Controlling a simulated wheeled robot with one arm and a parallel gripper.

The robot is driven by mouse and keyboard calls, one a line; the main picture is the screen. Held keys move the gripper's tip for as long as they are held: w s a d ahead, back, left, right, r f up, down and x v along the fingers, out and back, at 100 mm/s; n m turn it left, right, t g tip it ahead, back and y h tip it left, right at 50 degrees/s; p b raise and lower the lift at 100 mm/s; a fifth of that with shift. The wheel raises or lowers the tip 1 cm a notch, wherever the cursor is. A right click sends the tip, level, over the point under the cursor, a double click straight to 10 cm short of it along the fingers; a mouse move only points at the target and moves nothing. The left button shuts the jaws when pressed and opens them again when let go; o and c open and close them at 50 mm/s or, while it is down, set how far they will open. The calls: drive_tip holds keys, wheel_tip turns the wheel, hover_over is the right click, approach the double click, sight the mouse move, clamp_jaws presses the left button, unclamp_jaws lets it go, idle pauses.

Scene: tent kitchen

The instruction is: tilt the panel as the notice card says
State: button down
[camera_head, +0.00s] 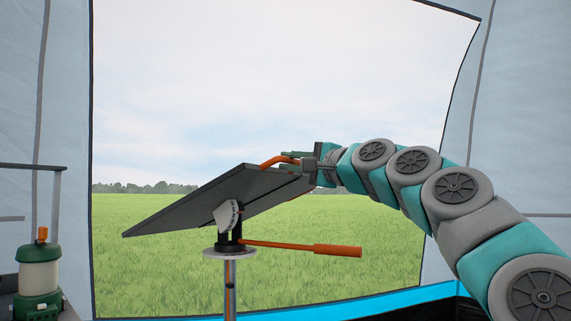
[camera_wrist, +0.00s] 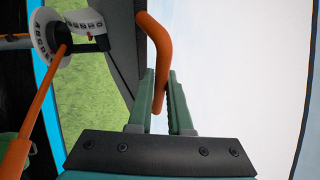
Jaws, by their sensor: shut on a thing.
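The dark flat panel (camera_head: 185,205) sits tilted on a post (camera_head: 230,285), its right side higher than its left. An orange bent handle (camera_head: 275,161) stands at its upper right edge. My gripper (camera_head: 292,159) is shut on this handle; in the wrist view the green fingers (camera_wrist: 165,100) hold the handle (camera_wrist: 155,45) between them. A white lettered scale (camera_head: 228,215) is under the panel, and part of it shows in the wrist view (camera_wrist: 80,17); its letters are too small to read surely. An orange lever (camera_head: 320,249) points right from the post head. No notice card is visible.
A green and cream lantern (camera_head: 39,275) with an orange top stands at the lower left beside a grey frame (camera_head: 60,200). The tent opening shows grass (camera_head: 390,260) behind the panel. Space above the panel is free.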

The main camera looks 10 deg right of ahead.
drive_tip(key=f, duration=0.1)
drive_tip(key=f+b, duration=0.1)
drive_tip(key=t+b, duration=0.1)
drive_tip(key=shift+s+d+f+y, duration=0.3)
drive_tip(key=shift+s+f, duration=0.05)
drive_tip(key=shift+f, duration=0.05)
drive_tip(key=shift+s+d+f+m+b, duration=0.15)
drive_tip(key=shift+d+f+m+b, duration=0.1)
drive_tip(key=shift+f+m+b, duration=0.15)
drive_tip(key=shift+r, duration=0.1)
drive_tip(key=c, duration=1.1)
unclamp_jaws()
drive_tip(key=shift+t, duration=0.3)
drive_tip(key=v, duration=0.7)
drive_tip(key=shift+s+d, duration=0.2)
drive_tip(key=shift+s, duration=0.1)
